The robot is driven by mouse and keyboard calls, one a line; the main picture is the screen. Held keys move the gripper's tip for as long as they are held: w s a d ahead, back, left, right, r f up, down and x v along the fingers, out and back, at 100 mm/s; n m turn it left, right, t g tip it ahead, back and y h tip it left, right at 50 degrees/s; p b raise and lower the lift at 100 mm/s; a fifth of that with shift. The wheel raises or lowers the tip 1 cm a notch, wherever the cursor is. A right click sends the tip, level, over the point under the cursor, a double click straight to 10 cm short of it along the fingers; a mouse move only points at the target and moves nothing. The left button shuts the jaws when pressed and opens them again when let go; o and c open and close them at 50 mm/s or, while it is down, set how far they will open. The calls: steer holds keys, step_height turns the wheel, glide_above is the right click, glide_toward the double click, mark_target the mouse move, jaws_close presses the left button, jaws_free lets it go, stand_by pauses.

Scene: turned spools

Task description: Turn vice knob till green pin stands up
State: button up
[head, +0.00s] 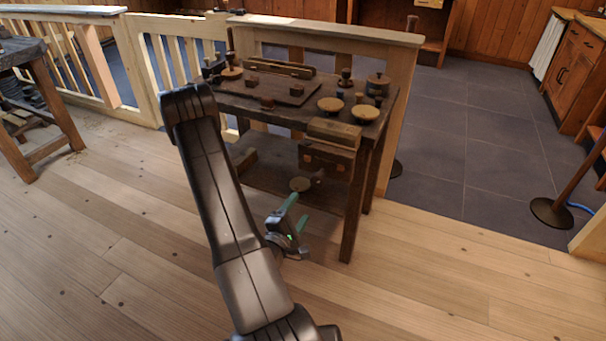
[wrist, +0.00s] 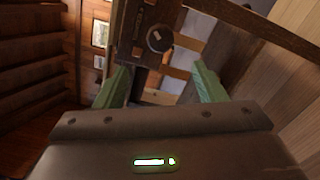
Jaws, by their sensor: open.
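The vice (head: 326,158) is a dark wooden block with a lighter top on the front right of the workbench. In the wrist view, the dark round knob (wrist: 160,39) with a small pale mark lies beyond and between the fingertips of my gripper (wrist: 161,66), apparently not touched. I cannot make out a green pin in either view.
The workbench (head: 233,101) carries several turned wooden pieces, including pale-topped discs (head: 365,112), and has a lower shelf (head: 268,180). A wooden railing (head: 170,55) stands behind. A post with a round base (head: 551,212) is at the right. The plank floor in front is clear.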

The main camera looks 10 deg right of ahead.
mark_target(316, 183)
steer(key=w+d, duration=0.2)
steer(key=w, duration=0.1)
steer(key=w+d+n, duration=0.1)
steer(key=w+d, duration=0.2)
steer(key=w, duration=0.1)
steer(key=w+d+n, duration=0.1)
steer(key=w+d, duration=0.1)
steer(key=w, duration=0.2)
steer(key=shift+w+d+p, duration=0.15)
steer(key=shift+d+p, duration=0.15)
steer(key=shift+p, duration=0.05)
steer(key=c, duration=1)
steer(key=shift+f+m+b, duration=0.1)
steer(key=shift+m+b, duration=0.2)
